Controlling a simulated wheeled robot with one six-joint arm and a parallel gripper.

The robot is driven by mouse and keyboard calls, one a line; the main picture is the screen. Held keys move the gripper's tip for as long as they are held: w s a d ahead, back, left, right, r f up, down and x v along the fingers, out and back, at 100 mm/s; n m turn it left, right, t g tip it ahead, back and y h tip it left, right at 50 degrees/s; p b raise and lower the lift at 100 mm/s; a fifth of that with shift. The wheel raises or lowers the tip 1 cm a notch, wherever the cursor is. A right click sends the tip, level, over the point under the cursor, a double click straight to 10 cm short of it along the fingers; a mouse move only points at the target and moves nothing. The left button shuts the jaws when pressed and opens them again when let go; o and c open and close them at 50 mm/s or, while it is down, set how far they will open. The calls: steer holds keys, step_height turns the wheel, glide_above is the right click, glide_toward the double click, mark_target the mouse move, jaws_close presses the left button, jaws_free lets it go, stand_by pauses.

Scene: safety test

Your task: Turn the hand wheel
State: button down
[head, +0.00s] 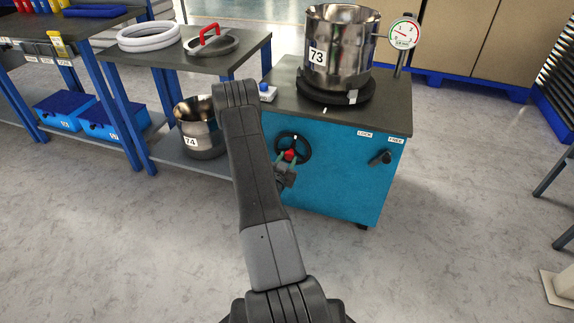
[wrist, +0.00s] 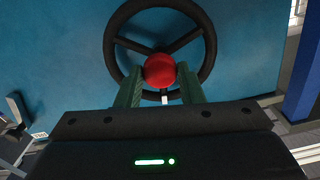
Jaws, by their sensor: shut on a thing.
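The black hand wheel (head: 305,146) is on the front of the blue cabinet (head: 345,180). In the wrist view the wheel (wrist: 206,44) fills the upper middle, with spokes and a red knob (wrist: 160,69) near its lower middle. My gripper (head: 289,160) is at the wheel. Its two green fingers (wrist: 160,82) stand on either side of the red knob and are shut on it. The knob also shows red in the head view (head: 290,155). My arm hides part of the cabinet's left side in the head view.
A steel pot marked 73 (head: 341,50) stands on a black plate on the cabinet top, beside a round gauge (head: 404,33). A lever (head: 380,158) sits under the LOCK and FREE labels. A pot marked 74 (head: 202,140) is on the left bench's lower shelf.

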steer(key=m+b, duration=0.2)
steer(key=b, duration=0.1)
steer(key=shift+f+m, duration=0.35)
steer(key=shift+m, duration=0.05)
steer(key=m+b, duration=0.2)
steer(key=b, duration=0.1)
steer(key=shift+r+m, duration=0.15)
steer(key=shift+m, duration=0.25)
steer(key=m, duration=0.4)
steer(key=shift+r+b, duration=0.2)
steer(key=shift+b, duration=0.2)
steer(key=m, duration=0.6)
steer(key=shift+m, duration=0.4)
steer(key=m, duration=0.7)
steer(key=c, duration=1)
jaws_free()
steer(key=shift+o, duration=0.2)
